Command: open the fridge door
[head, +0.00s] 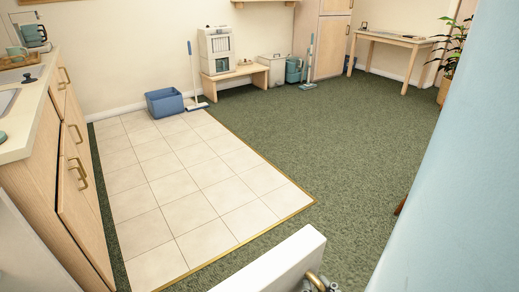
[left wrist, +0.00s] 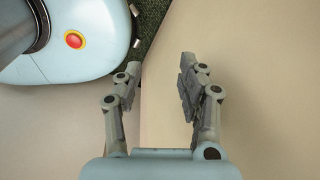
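A white door-like panel (head: 272,264) rises at the bottom centre of the head view, its top edge slanting up to the right. It looks like the fridge door, standing out over the floor. A pale panel (head: 22,250) at lower left may be the fridge body.
Wooden cabinets (head: 70,190) with brass handles line the left. A blue bin (head: 165,102) and a broom (head: 194,85) stand at the back. The tiled floor (head: 190,185) and green carpet (head: 330,140) are clear. A large light-blue surface, probably my arm, blocks the right side.

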